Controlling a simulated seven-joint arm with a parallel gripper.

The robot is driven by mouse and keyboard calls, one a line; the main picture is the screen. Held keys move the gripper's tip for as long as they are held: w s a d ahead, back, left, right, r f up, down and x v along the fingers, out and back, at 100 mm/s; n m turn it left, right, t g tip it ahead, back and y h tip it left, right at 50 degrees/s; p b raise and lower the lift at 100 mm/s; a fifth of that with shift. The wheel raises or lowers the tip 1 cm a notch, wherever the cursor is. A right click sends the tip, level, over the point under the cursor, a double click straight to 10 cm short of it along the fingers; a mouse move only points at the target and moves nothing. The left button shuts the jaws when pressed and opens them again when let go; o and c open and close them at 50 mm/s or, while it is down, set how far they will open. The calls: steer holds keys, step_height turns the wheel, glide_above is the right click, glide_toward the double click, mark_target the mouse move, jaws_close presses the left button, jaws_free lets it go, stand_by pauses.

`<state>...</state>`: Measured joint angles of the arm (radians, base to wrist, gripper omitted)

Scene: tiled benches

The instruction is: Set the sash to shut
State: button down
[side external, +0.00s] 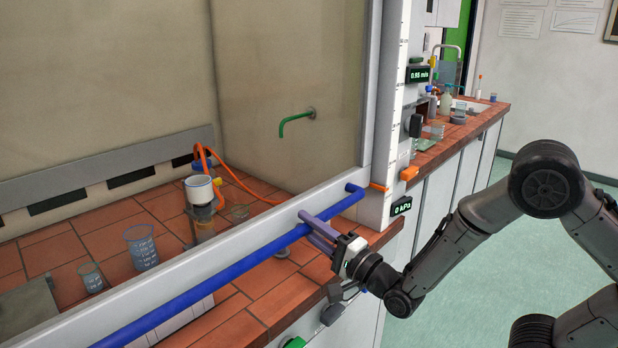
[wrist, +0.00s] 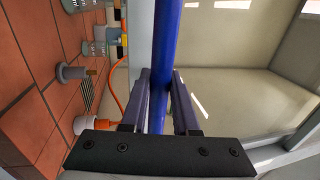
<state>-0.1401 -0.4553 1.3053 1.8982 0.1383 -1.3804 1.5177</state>
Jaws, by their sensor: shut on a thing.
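The sash is a large framed pane with a pale bottom rail (side external: 150,290) and a blue handle bar (side external: 215,276) along it. Its lower edge stands above the tiled bench, so there is a gap under it. My gripper (side external: 320,228) is at the right part of the bar, with its fingers around it. In the wrist view the blue bar (wrist: 165,50) runs between the two fingers of my gripper (wrist: 162,95), which are shut on it. An orange pointer (side external: 378,187) sits at the sash's right end beside a marked scale on the white post (side external: 395,120).
Readout boxes (side external: 401,206) are on the post. A bench (side external: 470,130) with bottles lies to the right. Floor around my arm looks clear.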

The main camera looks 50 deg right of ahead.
mark_target(309, 291)
step_height(309, 291, down, 14)
steer(key=shift+r, duration=0.1)
stand_by(0.4)
steer(key=c, duration=0.7)
jaws_free()
step_height(309, 291, up, 32)
steer(key=shift+r, duration=0.1)
stand_by(0.5)
steer(key=shift+s+f, duration=0.55)
steer(key=shift+s, duration=2.05)
steer(key=shift+s+f, duration=0.6)
steer(key=shift+s, duration=1.95)
steer(key=shift+s+f, duration=0.55)
steer(key=shift+s, duration=2.05)
